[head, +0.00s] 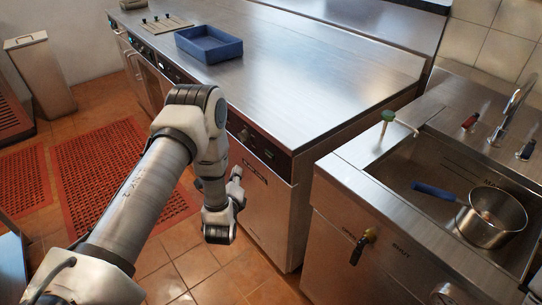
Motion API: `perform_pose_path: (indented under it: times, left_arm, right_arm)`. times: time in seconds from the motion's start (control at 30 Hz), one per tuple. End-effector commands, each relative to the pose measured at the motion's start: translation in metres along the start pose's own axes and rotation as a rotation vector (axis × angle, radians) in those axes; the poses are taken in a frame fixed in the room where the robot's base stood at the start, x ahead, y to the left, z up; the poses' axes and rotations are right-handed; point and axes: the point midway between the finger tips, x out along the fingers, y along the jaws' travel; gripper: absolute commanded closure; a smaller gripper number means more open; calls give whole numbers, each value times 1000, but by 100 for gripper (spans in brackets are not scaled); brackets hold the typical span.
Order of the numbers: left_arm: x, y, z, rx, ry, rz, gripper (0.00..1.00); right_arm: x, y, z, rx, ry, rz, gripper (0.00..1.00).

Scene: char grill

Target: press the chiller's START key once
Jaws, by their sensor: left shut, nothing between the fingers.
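A long stainless steel counter unit (310,75), which looks like the chiller, runs from the back left to the middle. A dark control strip (268,152) with a knob and small marks sits along its upper front edge. The START key is too small to tell apart. My left arm comes in from the left, bends over and hangs down in front of the unit. My left gripper (237,176) is shut and empty, small and partly hidden by its own wrist, below the control strip near the front panel. I cannot tell whether it touches the panel. My right gripper is out of view.
A blue tray (208,47) stands on the counter. At right, a sink or fryer basin (440,165) holds a pot (492,217) with a blue handle. A green-topped tap (387,117) stands at its edge. Red mats (110,165) cover the tiled floor. A bin (42,75) stands at left.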

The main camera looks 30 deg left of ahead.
Motion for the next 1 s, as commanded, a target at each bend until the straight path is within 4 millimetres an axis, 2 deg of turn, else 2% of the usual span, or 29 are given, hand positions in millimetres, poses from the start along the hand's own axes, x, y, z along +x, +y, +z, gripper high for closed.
perform_pose_path:
  times: [0.17, 0.5, 0.73, 1.0]
  left_arm:
    - [8, -4, -8, 0, 1, -3, 100]
    - [42, -29, -34, 0, 1, -4, 100]
    - [58, -42, -43, 0, 1, -2, 100]
    - [61, -45, -45, -1, 1, 0, 100]
  right_arm:
    - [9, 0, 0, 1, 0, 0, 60]
    - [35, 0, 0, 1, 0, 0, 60]
    - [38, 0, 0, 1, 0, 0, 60]
    - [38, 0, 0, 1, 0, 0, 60]
